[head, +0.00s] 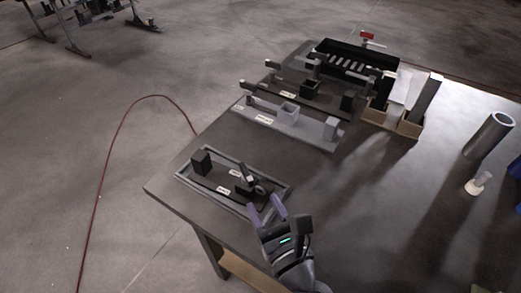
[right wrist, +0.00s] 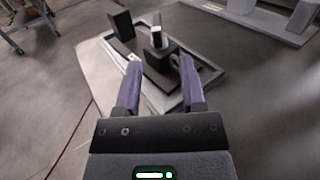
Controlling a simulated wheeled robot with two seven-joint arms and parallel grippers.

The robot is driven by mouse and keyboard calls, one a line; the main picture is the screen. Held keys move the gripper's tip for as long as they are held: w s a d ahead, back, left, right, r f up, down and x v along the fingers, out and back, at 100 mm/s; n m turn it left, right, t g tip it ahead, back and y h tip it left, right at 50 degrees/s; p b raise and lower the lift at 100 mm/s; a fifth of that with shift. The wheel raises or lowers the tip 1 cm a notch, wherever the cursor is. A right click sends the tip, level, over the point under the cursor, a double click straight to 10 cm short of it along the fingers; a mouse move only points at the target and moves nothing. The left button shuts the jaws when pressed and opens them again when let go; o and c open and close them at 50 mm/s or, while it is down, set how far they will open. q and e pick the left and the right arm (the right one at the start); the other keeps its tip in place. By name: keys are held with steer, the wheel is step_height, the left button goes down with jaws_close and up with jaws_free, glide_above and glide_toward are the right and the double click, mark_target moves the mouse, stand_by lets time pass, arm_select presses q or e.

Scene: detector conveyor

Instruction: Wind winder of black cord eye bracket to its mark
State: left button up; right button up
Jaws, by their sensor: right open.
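A dark plate in a grey-rimmed tray (head: 182,179) lies at the table's front left corner. It carries a black upright block (head: 201,162) and a black bracket (head: 244,187) with a tilted, light-topped winder (head: 248,173). In the right wrist view, the black bracket (right wrist: 160,62) stands just beyond and between my purple fingertips, and the winder (right wrist: 157,35) rises from it. My right gripper (head: 266,207) is open and empty at the tray's near edge; it also shows in the right wrist view (right wrist: 159,68). The mark cannot be made out. My left gripper is not in view.
Behind the tray stand a light grey fixture board (head: 312,132), a dark fixture board (head: 322,97) and a black slotted bin (head: 325,47). A cardboard box (head: 378,116) holds tall pieces. A grey cylinder (head: 487,136) and small white piece (head: 478,184) stand right. The table's middle is clear.

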mark_target(241, 164)
steer(key=x, duration=0.9)
steer(key=shift+w+a, duration=0.25)
steer(key=shift+a, duration=0.05)
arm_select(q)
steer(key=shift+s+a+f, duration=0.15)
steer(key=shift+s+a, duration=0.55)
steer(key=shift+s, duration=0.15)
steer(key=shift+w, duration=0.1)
arm_select(e)
steer(key=shift+c, duration=0.3)
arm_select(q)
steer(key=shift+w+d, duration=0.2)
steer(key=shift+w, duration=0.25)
arm_select(e)
jaws_close()
